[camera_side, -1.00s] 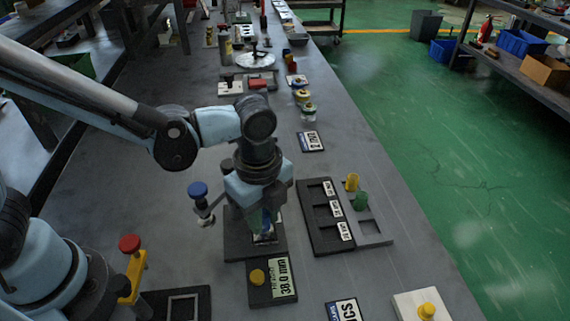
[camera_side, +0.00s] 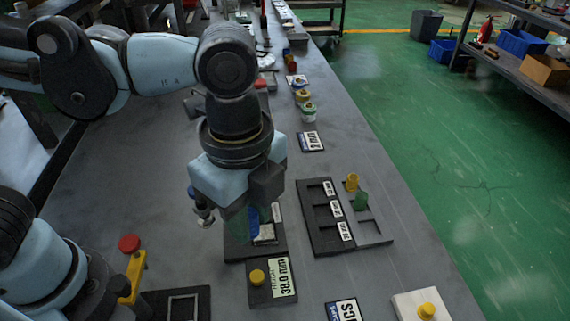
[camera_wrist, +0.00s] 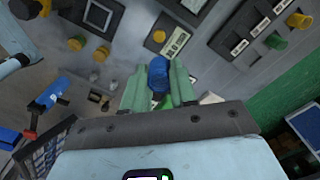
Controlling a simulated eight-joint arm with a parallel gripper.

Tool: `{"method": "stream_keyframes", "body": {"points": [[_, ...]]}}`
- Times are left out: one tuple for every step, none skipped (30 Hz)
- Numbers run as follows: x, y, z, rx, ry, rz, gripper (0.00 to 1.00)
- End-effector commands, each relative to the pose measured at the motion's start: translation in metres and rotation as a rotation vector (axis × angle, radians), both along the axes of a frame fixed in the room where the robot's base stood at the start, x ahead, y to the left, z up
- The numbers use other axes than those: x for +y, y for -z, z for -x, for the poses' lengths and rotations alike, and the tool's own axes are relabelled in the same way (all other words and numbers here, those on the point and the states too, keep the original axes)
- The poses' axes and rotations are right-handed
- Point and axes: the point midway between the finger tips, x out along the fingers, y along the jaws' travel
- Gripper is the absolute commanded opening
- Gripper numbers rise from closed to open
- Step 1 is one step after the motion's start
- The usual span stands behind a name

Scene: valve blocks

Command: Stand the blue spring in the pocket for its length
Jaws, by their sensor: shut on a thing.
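My gripper (camera_side: 250,226) is shut on the blue spring (camera_side: 253,213), held above the black gauge base (camera_side: 237,246). The spring also shows in the wrist view (camera_wrist: 158,73) between the green fingers. A display (camera_side: 279,279) beside a yellow button reads 38.0 mm. To the right, a black block with several labelled pockets (camera_side: 318,244) stands with its pockets looking empty. Beside it, a grey rack (camera_side: 375,238) holds a yellow spring (camera_side: 352,182) and a green spring (camera_side: 361,201); its front place is empty.
A red knob on a yellow bracket (camera_side: 131,263) is at the lower left. A white block with a yellow button (camera_side: 422,306) is at the front right. Bare bench lies between the labels and the pocket block.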

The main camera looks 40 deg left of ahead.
Motion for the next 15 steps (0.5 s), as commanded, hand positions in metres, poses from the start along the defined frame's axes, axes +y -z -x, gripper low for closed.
{"method": "stream_keyframes", "body": {"points": [[0.007,-0.009,-0.016,0.0,-0.078,0.0,0.0],[0.012,-0.014,-0.026,0.0,-0.128,0.0,0.0],[0.019,-0.022,-0.039,0.0,-0.197,0.0,0.0],[0.026,-0.028,-0.049,0.0,-0.252,0.0,0.0],[0.032,-0.034,-0.059,0.0,-0.308,0.0,0.0],[0.042,-0.042,-0.072,0.0,-0.381,0.0,0.0],[0.05,-0.048,-0.081,0.0,-0.435,0.0,0.0],[0.059,-0.054,-0.09,0.0,-0.49,0.0,0.0],[0.071,-0.062,-0.1,0.0,-0.563,0.0,0.0],[0.08,-0.068,-0.108,0.0,-0.617,0.0,0.0],[0.09,-0.073,-0.116,0.0,-0.671,0.0,0.0],[0.104,-0.081,-0.125,0.0,-0.743,0.0,0.0],[0.114,-0.087,-0.131,0.0,-0.797,0.0,0.0],[0.124,-0.092,-0.137,0.0,-0.849,0.0,0.0],[0.138,-0.1,-0.143,0.0,-0.916,0.0,0.0]]}}
